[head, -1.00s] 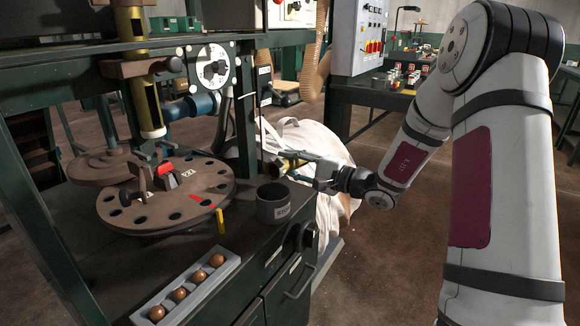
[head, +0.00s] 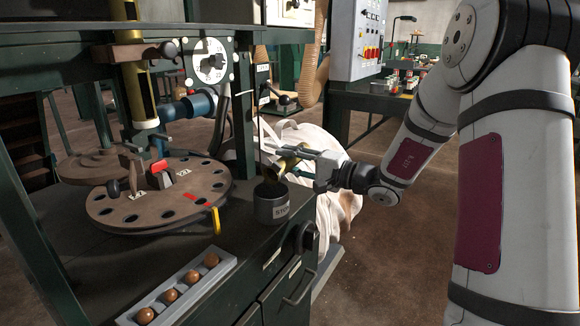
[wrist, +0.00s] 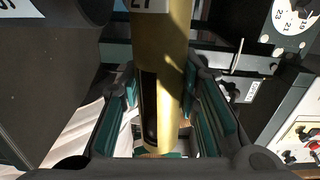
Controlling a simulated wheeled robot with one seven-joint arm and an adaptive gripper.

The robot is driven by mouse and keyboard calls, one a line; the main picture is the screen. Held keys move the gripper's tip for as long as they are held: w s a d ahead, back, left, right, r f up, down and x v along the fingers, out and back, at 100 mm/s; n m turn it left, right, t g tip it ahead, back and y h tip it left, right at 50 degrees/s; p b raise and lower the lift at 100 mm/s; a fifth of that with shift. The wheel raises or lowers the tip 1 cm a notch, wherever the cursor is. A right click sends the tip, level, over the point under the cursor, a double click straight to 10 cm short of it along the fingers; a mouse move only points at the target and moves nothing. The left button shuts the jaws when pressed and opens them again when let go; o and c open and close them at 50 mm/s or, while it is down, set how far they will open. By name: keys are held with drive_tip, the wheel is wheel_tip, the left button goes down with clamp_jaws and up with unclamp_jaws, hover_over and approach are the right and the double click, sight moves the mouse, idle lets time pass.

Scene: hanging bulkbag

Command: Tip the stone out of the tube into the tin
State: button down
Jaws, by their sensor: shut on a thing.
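My gripper (head: 301,160) is shut on the tube, right of and above the tin. In the wrist view the tube (wrist: 174,60) lies between the green-padded fingers, with a dark slot along its side. I cannot make out the stone; the tin's inside is dark, and whether the stone is in the tube or tin cannot be told.
A round wooden turntable (head: 160,205) with holes stands left of the tin, with a yellow piece (head: 215,221) at its edge. A grey tray (head: 185,290) of brown balls lies in front. A white bag (head: 325,150) hangs behind my gripper.

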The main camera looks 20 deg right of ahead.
sight(280, 161)
drive_tip(key=shift+r+n+b, duration=0.2)
drive_tip(key=shift+n+b, duration=0.5)
drive_tip(key=shift+b, duration=0.4)
drive_tip(key=shift+s+a+r+n+b, duration=0.15)
drive_tip(key=shift+r+n+b, duration=0.6)
drive_tip(key=shift+b, duration=0.8)
drive_tip(key=shift+s+a+r+n+b, duration=0.15)
drive_tip(key=shift+r+n+b, duration=0.25)
drive_tip(key=shift+n+b, duration=0.85)
drive_tip(key=shift+m+b, duration=0.3)
drive_tip(key=shift+m, duration=0.1)
